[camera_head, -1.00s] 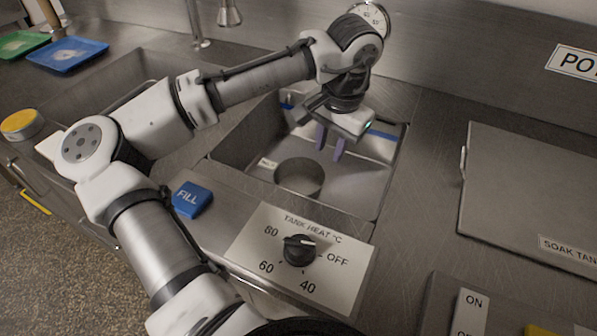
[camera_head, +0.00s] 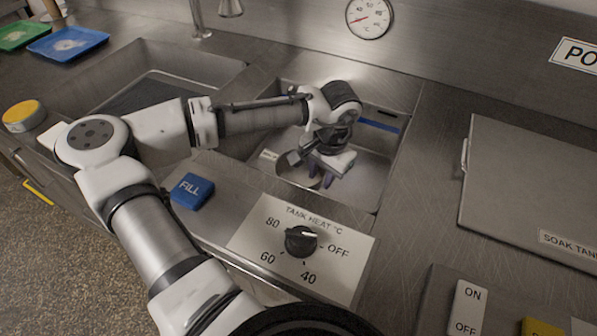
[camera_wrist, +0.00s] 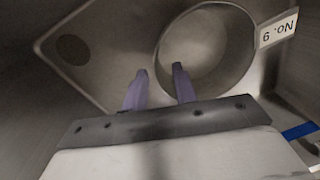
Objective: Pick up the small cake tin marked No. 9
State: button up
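The small round metal tin (camera_head: 286,170) stands open-topped in the small sink basin, partly hidden by my gripper in the head view. In the wrist view the tin (camera_wrist: 207,48) is at upper centre, with a white label reading No. 9 (camera_wrist: 277,29) sticking out from its rim. My gripper (camera_head: 321,180) is low in the basin, at the tin's right side. In the wrist view its two purple fingers (camera_wrist: 160,72) are apart with nothing between them clearly held. One finger overlaps the tin's rim and the other is outside it; contact cannot be told.
The basin walls (camera_head: 392,165) surround my gripper closely. A heat dial (camera_head: 301,241) and a blue FILL button (camera_head: 192,191) are in front. A larger sink (camera_head: 215,75) lies left, a soak tank lid (camera_head: 530,185) right. A drain hole (camera_wrist: 73,49) shows in the basin floor.

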jog(key=shift+f, duration=0.75)
grip_shut()
